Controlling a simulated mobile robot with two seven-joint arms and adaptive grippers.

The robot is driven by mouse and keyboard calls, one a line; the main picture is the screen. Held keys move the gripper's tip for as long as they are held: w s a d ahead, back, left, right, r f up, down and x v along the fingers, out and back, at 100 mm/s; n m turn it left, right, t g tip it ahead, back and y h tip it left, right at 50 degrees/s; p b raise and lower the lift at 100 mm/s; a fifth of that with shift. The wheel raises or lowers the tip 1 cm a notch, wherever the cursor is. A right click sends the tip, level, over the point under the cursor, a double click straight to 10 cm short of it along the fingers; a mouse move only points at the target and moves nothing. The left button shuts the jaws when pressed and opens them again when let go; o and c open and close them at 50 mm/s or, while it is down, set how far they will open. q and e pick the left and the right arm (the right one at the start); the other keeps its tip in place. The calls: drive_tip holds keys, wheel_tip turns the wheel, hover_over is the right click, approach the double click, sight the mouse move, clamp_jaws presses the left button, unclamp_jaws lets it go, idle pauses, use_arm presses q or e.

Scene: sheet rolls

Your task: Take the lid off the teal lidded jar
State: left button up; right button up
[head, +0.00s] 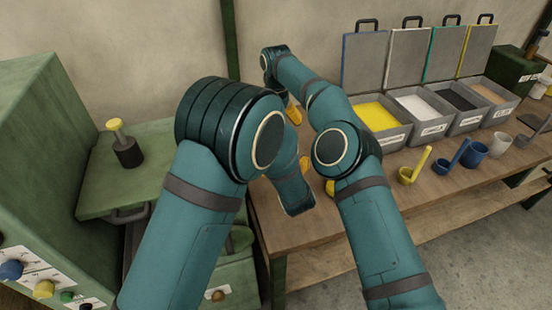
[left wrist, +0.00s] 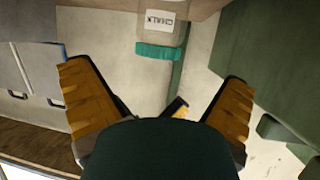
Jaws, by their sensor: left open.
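The teal-lidded jar (left wrist: 162,18) shows in the left wrist view, upside down in the picture, with a pale body and a CHALK label. Its teal lid (left wrist: 160,51) is on it. My left gripper (left wrist: 157,76) is open, its two orange fingers apart, with the jar ahead between them in the picture; nothing is held. In the head view the jar is not visible, and my arms cover much of that part of the bench. An orange finger, apparently of my right gripper (head: 293,113), shows below the far wrist; the rest of that gripper is hidden.
The wooden bench (head: 440,180) carries grey bins (head: 388,140) with raised lids at the back. A yellow scoop (head: 414,168), a blue scoop (head: 452,160) and a blue cup (head: 474,154) stand before them.

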use_arm(q)
drive_tip(key=x, duration=1.1)
drive_tip(key=shift+w+f, duration=0.2)
use_arm(e)
drive_tip(key=shift+f, duration=0.1)
